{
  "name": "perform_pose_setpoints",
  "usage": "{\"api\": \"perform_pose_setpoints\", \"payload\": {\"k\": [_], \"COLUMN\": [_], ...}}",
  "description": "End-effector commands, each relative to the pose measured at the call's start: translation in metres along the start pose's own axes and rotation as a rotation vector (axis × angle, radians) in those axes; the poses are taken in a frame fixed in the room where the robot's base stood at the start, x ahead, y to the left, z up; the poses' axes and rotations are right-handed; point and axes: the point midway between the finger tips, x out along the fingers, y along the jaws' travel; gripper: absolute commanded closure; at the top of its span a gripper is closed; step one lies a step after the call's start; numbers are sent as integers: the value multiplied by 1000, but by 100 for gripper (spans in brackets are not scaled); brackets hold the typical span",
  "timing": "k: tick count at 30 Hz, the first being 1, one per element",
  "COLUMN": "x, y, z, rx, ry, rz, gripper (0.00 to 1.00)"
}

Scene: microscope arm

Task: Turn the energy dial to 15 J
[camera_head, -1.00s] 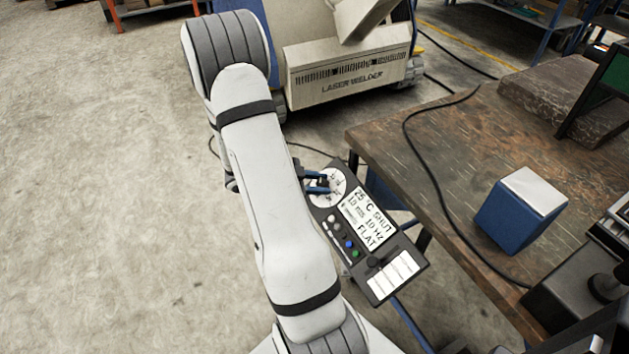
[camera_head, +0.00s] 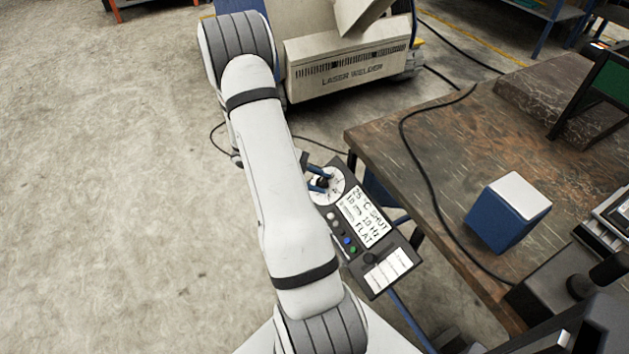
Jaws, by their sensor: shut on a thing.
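The control panel (camera_head: 403,258) is a dark tilted box beside the table's left edge. The energy dial (camera_head: 336,194) is a round white face at its upper end, with dark markings too small to read. My gripper (camera_head: 321,183), with blue fingers, is shut on the dial's dark knob at the middle of the face. The fingers and arm cover part of the dial, and the knob's pointer cannot be made out.
Small buttons, one blue and one green, sit below the display. A wooden table (camera_head: 430,150) stands at right with a black cable and a blue box (camera_head: 505,217) on it. The laser welder (camera_head: 350,68) stands behind. Open floor lies at left.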

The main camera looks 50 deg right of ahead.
Motion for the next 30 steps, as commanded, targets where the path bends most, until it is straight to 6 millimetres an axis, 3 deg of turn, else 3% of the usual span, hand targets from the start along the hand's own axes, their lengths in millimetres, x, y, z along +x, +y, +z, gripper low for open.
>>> {"api": "perform_pose_setpoints", "payload": {"k": [10,11,19,26,30], "x": [-2,-2,-1,-1,-15], "y": [-4,-4,-2,-2,-2], "z": [2,2,1,1,1], "rx": [7,7,4,3,4], "ry": [-9,-9,-5,-3,-5], "rz": [-6,-6,-2,-1,-3], "gripper": [94,70,49,49,49]}}
